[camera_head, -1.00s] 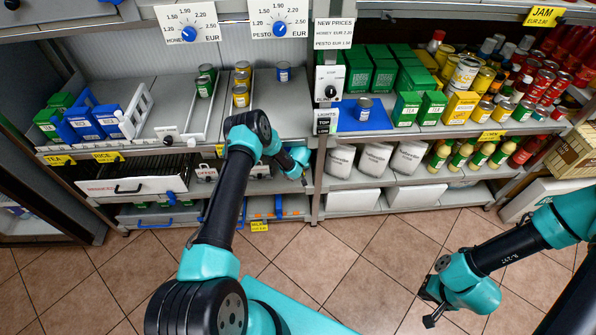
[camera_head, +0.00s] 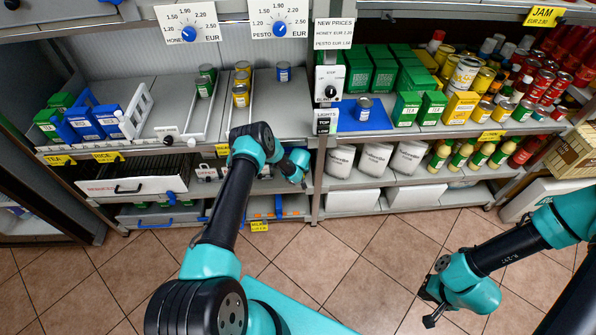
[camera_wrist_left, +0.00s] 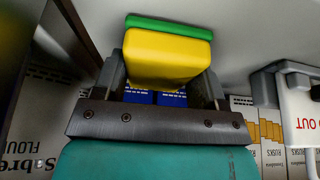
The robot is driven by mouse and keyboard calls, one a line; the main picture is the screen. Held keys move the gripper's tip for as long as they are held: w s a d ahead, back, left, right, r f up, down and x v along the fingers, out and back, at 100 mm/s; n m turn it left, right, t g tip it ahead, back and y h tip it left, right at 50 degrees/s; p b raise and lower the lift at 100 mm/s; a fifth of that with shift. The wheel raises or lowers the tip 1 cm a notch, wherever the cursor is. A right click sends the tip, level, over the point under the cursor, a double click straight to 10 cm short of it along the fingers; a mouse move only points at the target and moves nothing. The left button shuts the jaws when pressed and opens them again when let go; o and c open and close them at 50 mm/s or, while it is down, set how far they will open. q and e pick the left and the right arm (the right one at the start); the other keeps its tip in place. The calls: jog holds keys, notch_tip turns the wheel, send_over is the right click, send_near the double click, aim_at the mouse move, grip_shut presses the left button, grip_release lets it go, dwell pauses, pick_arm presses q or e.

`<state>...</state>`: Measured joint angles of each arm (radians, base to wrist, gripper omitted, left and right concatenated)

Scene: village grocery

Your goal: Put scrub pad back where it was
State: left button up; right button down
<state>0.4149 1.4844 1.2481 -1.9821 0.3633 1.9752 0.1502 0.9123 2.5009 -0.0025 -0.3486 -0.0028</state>
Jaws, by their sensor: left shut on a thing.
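The scrub pad (camera_wrist_left: 168,55), a yellow sponge with a green layer on its upper side, shows in the left wrist view. My left gripper (camera_wrist_left: 166,82) is shut on it, with one finger at each side. In the head view my left arm reaches to the shelf unit's middle, at the lower shelf level; its wrist hides the fingers and the pad there. My right gripper (camera_head: 432,303) hangs empty over the floor at the right, its fingers apart.
Blue packs (camera_wrist_left: 170,98) show behind the pad. Flour (camera_wrist_left: 40,145) is at left in the wrist view; rusk boxes (camera_wrist_left: 272,145) and a white "OUT" fitting (camera_wrist_left: 300,105) are at right. In the head view, white flour bags (camera_head: 375,160) stand right of my left wrist.

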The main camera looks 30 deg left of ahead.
pick_arm(q)
jog(key=o, duration=0.9)
jog(key=shift+f, duration=0.1)
jog(key=shift+s+d+r, duration=0.1)
jog(key=shift+s+r, duration=0.05)
jog(key=shift+r, duration=0.5)
jog(key=v, duration=0.4)
jog(key=shift+s+d, duration=0.15)
jog(key=shift+s, duration=0.1)
jog(key=s+d, duration=0.2)
jog(key=s, duration=0.1)
jog(key=s+d, duration=0.2)
jog(key=s, duration=0.1)
jog(key=s+d, duration=0.2)
jog(key=s, duration=0.2)
jog(key=shift+w, duration=0.1)
